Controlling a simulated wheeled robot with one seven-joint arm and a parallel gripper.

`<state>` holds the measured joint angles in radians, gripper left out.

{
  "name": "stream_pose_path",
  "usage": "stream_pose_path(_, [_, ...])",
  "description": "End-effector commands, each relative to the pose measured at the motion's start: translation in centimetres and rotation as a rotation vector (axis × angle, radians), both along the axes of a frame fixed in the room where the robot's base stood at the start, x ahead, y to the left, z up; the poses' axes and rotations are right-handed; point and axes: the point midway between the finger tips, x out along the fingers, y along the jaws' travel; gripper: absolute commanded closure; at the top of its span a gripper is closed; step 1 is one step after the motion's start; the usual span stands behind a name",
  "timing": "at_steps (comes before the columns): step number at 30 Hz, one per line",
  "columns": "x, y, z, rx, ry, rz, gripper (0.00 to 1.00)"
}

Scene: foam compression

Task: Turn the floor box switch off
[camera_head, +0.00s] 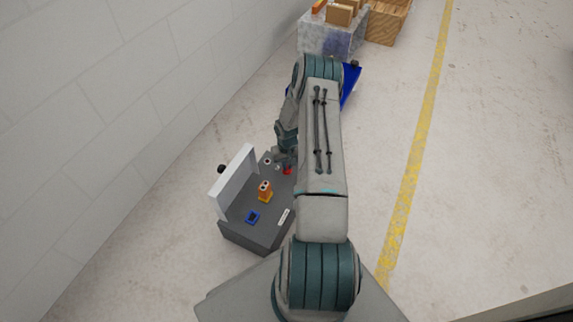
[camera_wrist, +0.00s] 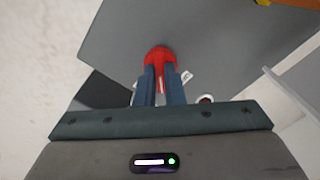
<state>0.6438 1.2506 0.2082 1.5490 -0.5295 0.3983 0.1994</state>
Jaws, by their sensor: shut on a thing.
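The floor box (camera_head: 243,233) is a dark grey box on the floor with an upright pale panel along its left side. In the wrist view its grey top (camera_wrist: 215,40) fills the upper middle. A red switch handle (camera_wrist: 160,55) stands on it near the edge. It shows as a small red spot in the head view (camera_head: 287,171). My gripper (camera_wrist: 160,80) is shut on the red switch, with its two blue-grey fingers on either side of it. The fingers hide the lower part of the switch, and a small white label shows beside it.
An orange block-like part (camera_head: 265,191) and a blue square part (camera_head: 252,217) are on the box top. The pale upright panel (camera_head: 232,183) borders the box. A pallet load (camera_head: 333,38) and wooden crate (camera_head: 386,22) stand far back. Floor to the right is clear.

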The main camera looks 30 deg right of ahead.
Motion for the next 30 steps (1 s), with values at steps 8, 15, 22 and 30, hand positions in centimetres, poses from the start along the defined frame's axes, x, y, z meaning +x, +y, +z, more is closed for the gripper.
stream_pose_path(8, [-0.09, -0.10, 0.02, 0.000, 0.002, 0.263, 1.00])
stream_pose_path(15, [-0.10, -0.08, 0.01, 0.000, 0.002, 0.482, 1.00])
stream_pose_path(22, [-0.12, -0.10, 0.00, 0.000, 0.002, 0.655, 1.00])
stream_pose_path(30, [-0.13, -0.10, 0.00, 0.000, 0.003, 0.781, 1.00])
